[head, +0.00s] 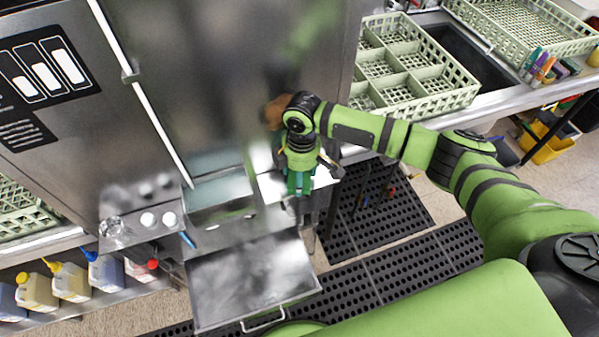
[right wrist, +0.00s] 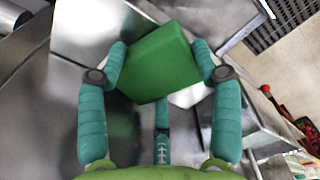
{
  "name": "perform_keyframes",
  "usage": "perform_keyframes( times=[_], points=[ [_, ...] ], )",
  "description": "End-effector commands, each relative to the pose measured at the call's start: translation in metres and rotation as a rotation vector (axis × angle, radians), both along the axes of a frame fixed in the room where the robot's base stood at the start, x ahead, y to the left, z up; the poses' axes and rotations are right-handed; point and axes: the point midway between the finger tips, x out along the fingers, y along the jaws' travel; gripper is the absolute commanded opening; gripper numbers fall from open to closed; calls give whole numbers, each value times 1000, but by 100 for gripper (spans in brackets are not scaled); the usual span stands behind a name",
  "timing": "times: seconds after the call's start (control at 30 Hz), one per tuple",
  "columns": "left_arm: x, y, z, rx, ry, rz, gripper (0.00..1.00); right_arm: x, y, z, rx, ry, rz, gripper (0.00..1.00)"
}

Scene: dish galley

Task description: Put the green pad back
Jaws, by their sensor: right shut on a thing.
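The green pad (right wrist: 158,62) is a thick square block, held between the teal fingers of my right gripper (right wrist: 162,68) in the right wrist view. The fingers press on its two opposite sides, and a third finger shows below it. In the head view my right gripper (head: 300,180) points down over a small steel ledge beside the steel machine. There the pad is hard to tell apart from the green fingers. The pad is in front of metal surfaces in the wrist view; I cannot tell whether it touches them. My left gripper is not in view.
The tall steel machine (head: 235,75) stands at the back, with a steel tray or door (head: 250,280) jutting out low in front. A green compartment rack (head: 440,98) sits on the right counter, near brushes and pads (head: 540,66). Bottles (head: 72,280) line the lower left. Black mats (head: 375,275) cover the floor.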

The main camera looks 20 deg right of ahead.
Motion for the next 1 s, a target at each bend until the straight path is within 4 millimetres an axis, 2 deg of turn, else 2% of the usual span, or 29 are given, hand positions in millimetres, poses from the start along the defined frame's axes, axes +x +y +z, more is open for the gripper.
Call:
perform_keyframes(
  times=[0.17,0.2,0.23,0.57,0.7,0.83,1.0],
  points=[
    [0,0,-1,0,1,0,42,0,0,-4,0,1,-1,39],
    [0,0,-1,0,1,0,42,0,0,-3,1,1,-1,81],
    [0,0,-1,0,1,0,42,0,0,-3,1,1,0,89],
    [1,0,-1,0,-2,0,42,0,0,-2,0,0,-1,89],
    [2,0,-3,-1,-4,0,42,1,0,5,2,-2,0,89],
    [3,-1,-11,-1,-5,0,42,1,-1,24,2,-5,1,89],
    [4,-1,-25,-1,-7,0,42,1,-2,61,2,-5,0,89]
  ],
)
